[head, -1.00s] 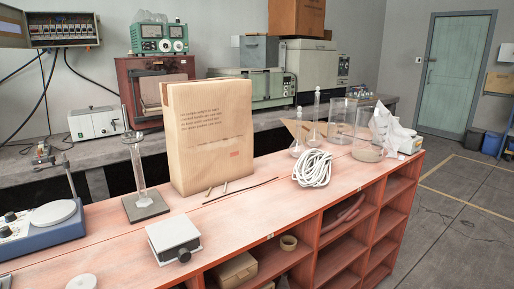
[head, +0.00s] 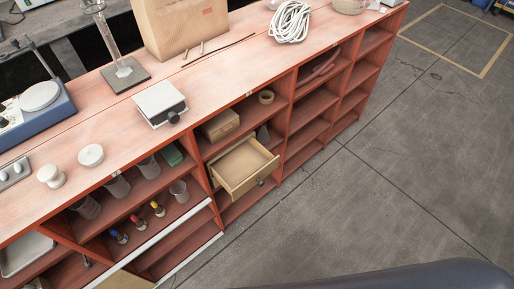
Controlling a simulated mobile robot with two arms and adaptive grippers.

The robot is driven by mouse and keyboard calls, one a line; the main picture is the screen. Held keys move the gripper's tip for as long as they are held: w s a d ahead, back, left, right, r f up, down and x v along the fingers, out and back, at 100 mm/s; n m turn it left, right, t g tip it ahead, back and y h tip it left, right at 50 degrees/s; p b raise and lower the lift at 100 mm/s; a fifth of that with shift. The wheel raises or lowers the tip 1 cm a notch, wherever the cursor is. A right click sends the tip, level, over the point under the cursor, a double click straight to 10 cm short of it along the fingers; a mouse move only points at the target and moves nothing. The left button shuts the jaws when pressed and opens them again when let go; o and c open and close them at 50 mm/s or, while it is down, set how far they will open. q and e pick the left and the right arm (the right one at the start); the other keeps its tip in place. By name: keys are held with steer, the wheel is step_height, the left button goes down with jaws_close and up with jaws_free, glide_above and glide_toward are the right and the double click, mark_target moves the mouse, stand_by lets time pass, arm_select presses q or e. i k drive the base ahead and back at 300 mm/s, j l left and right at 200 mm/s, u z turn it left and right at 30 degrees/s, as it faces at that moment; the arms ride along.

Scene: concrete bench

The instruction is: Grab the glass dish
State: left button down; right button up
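A round, see-through dish (head: 350,6), which looks like the glass dish, stands on the bench top at the upper edge of the head view. Its upper part is cut off by the picture edge. It sits to the right of a coil of white cable (head: 290,22). Neither of my grippers is in view.
The red bench top (head: 225,75) holds a cardboard box (head: 185,25), a grey block with a knob (head: 160,103), a glass cylinder (head: 108,42) and a blue instrument (head: 35,118). A wooden drawer (head: 245,168) sticks out from the shelves. The concrete floor (head: 400,170) to the right is clear.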

mark_target(101, 160)
steer(key=u, duration=1.2)
